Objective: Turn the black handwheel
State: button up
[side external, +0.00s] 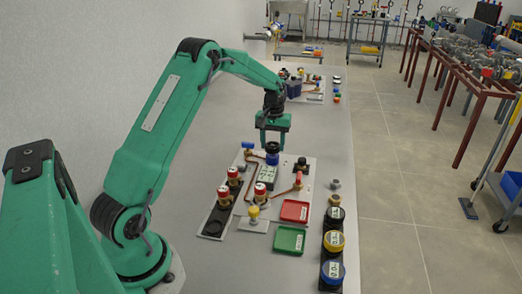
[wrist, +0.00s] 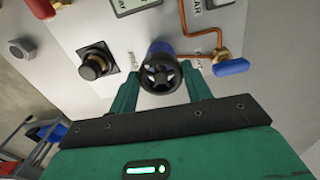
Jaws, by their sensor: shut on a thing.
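The black handwheel (wrist: 162,75) sits between my gripper's two green fingers in the wrist view, with a blue body behind it. In the side external view the handwheel (side external: 272,147) shows as a dark ring on top of a blue body, directly under my gripper (side external: 272,143). My gripper (wrist: 162,88) is shut on the handwheel, one finger on each side of it.
A black knob (wrist: 95,65) and a blue-handled copper pipe valve (wrist: 231,67) flank the handwheel.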

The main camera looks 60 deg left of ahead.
aim_at(272, 145)
jog(key=m, duration=0.4)
jog(key=shift+m, duration=0.4)
jog(key=m, duration=0.5)
jog(key=shift+a, duration=0.15)
jog(key=shift+r, duration=0.1)
jog(key=o, duration=1)
jog(key=shift+c, duration=0.2)
jog(key=shift+r, duration=3.85)
